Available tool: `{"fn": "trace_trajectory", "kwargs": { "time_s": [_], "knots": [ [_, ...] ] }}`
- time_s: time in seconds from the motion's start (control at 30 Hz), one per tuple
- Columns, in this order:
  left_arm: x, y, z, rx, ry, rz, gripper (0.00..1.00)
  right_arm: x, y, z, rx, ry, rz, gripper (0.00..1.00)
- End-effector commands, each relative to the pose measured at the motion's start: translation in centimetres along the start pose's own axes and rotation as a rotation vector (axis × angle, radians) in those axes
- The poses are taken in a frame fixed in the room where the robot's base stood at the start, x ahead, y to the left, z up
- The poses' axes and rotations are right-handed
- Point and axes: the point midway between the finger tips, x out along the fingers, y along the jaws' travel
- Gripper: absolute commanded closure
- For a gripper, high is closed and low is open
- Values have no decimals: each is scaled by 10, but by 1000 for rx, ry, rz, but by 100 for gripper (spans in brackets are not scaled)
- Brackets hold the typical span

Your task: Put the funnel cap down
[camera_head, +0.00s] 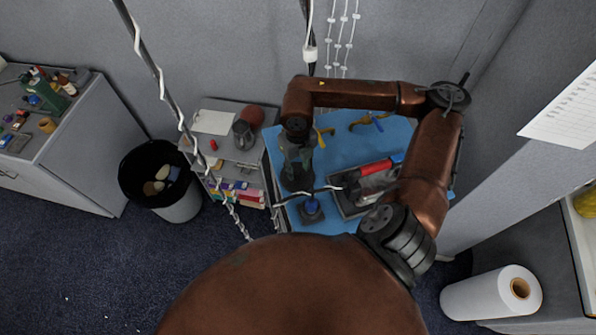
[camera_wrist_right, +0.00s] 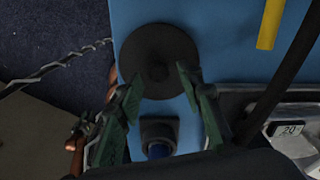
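A dark round disc with a small knob in its middle, which looks like the funnel cap (camera_wrist_right: 158,48), lies over the blue cloth table (camera_head: 345,130) in the right wrist view. It seems to rest flat on the table. My right gripper (camera_wrist_right: 159,75) is above it, its two green fingers apart on either side of the knob, with gaps visible. In the head view my right gripper (camera_head: 297,172) points down at the table's left part and hides the cap. My left gripper is not in view.
A dark square holder with a blue part (camera_head: 311,207) stands just in front of the gripper. A grey device (camera_head: 350,205) with a red cylinder (camera_head: 377,168) is to its right; a small display (camera_wrist_right: 290,129) shows. Yellow-handled tools (camera_head: 360,121) lie at the back.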

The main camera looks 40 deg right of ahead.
Motion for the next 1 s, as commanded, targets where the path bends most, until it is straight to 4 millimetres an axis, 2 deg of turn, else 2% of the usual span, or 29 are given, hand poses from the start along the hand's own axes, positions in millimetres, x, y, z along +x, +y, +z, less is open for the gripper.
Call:
{"fn": "trace_trajectory", "kwargs": {
  "time_s": [0.2,0.43,0.63,1.0],
  "knots": [
    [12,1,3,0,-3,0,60,-47,0,1,-1,-5,-1,66],
    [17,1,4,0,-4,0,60,-85,0,1,0,-4,1,66],
    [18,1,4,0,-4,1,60,-97,0,0,-1,0,1,66],
    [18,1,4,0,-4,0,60,-98,0,0,0,0,1,66]
  ]
}}
